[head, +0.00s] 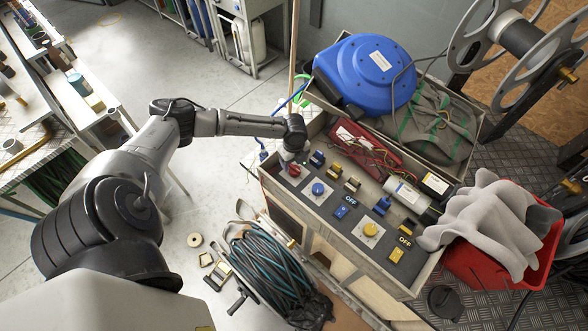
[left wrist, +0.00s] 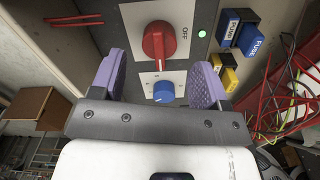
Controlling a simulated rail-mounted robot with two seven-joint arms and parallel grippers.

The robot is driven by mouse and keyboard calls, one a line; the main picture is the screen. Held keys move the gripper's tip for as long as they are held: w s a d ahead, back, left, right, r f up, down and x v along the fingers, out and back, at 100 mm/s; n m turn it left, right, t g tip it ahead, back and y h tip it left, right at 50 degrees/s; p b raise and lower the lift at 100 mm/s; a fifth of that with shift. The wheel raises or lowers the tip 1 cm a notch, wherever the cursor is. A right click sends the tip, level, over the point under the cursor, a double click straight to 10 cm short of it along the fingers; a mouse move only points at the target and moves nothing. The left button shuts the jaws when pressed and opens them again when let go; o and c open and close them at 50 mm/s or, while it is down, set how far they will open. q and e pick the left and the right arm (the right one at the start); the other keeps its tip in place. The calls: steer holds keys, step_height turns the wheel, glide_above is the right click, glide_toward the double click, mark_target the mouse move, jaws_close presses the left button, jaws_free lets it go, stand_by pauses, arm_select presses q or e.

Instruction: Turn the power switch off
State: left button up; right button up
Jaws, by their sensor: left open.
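The red rotary switch (left wrist: 158,42) sits on a pale plate on the control panel. In the left wrist view its handle points roughly up and down, and the word OFF is to its right. A small green light (left wrist: 202,33) glows beside it. In the head view the red switch (head: 294,170) is at the panel's upper left. My left gripper (head: 292,148) is just above it. In the left wrist view the purple-padded fingers of my left gripper (left wrist: 160,66) are open on either side of the switch, with gaps showing. My right gripper is not in view.
A blue knob (head: 318,189), a yellow knob (head: 370,229) and several coloured fuses share the panel. A blue reel (head: 365,72) stands behind it. A red bin (head: 490,268) with grey cloth is at right. Coiled hose (head: 265,265) lies in front.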

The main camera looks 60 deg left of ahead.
mark_target(294, 167)
arm_select(q)
steer(key=shift+f+b, duration=0.4)
steer(key=shift+f, duration=2.35)
steer(key=c, duration=0.9)
steer(key=shift+r+n+p, duration=0.2)
steer(key=shift+n+p, duration=0.4)
steer(key=shift+p, duration=0.2)
steer(key=shift+c, duration=0.2)
steer(key=n+p, duration=0.2)
steer(key=shift+s+d+p, duration=0.1)
steer(key=shift+p, duration=0.2)
steer(key=n+p, duration=0.3)
steer(key=n, duration=0.2)
steer(key=shift+p, duration=0.3)
steer(key=n+p, duration=0.3)
steer(key=n, duration=0.2)
steer(key=shift+d, duration=0.1)
steer(key=shift+f+n+p, duration=0.15)
steer(key=shift+n+p, duration=1.15)
steer(key=shift+n, duration=1)
